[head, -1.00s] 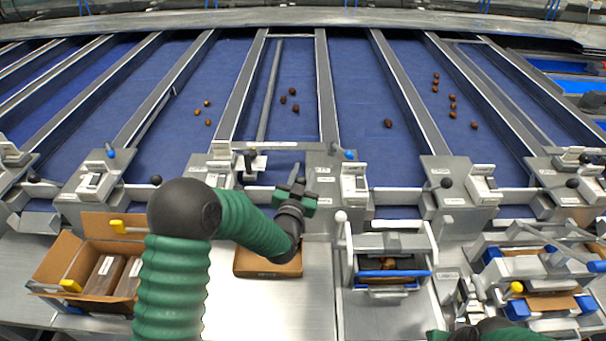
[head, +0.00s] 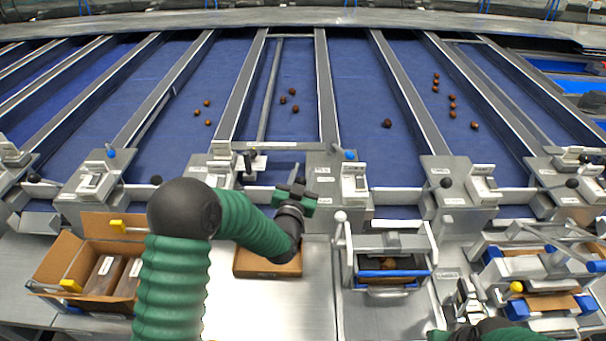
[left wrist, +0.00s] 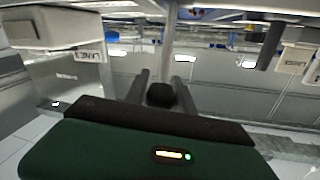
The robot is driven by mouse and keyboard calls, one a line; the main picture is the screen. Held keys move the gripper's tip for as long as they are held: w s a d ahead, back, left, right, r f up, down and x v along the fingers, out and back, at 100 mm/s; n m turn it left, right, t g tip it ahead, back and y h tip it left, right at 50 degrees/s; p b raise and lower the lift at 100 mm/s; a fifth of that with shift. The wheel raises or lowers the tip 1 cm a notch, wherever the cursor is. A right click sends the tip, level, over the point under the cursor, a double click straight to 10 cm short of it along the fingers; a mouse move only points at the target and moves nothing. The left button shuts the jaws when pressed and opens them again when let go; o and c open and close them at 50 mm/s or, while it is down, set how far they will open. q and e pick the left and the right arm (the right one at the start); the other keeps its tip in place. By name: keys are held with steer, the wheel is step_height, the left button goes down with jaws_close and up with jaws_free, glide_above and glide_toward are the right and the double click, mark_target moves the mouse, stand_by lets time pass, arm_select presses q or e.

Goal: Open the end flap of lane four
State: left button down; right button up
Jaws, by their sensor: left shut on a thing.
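My left gripper (head: 297,186) is at the near end of the blue lane (head: 300,65) left of centre, which carries a few dates (head: 295,109). In the left wrist view its two grey fingers are shut on a black knob (left wrist: 160,94), one finger on each side. Behind the knob stands a grey metal panel (left wrist: 215,90), the end flap as far as I can tell. My gripper hides most of this flap in the head view.
A shallow cardboard box (head: 268,267) lies below my left forearm. An open carton (head: 48,263) stands at the left. A metal drawer-like unit with a blue bar (head: 395,273) is right of centre. Grey lane-end consoles (head: 329,176) flank my left gripper.

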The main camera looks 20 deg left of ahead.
arm_select(q)
steer(key=shift+f, duration=0.3)
arm_select(e)
steer(key=shift+r, duration=0.1)
arm_select(q)
steer(key=shift+r+g+p, duration=0.1)
steer(key=shift+g+p, duration=0.2)
steer(key=shift+p, duration=0.05)
arm_select(e)
steer(key=shift+r, duration=0.25)
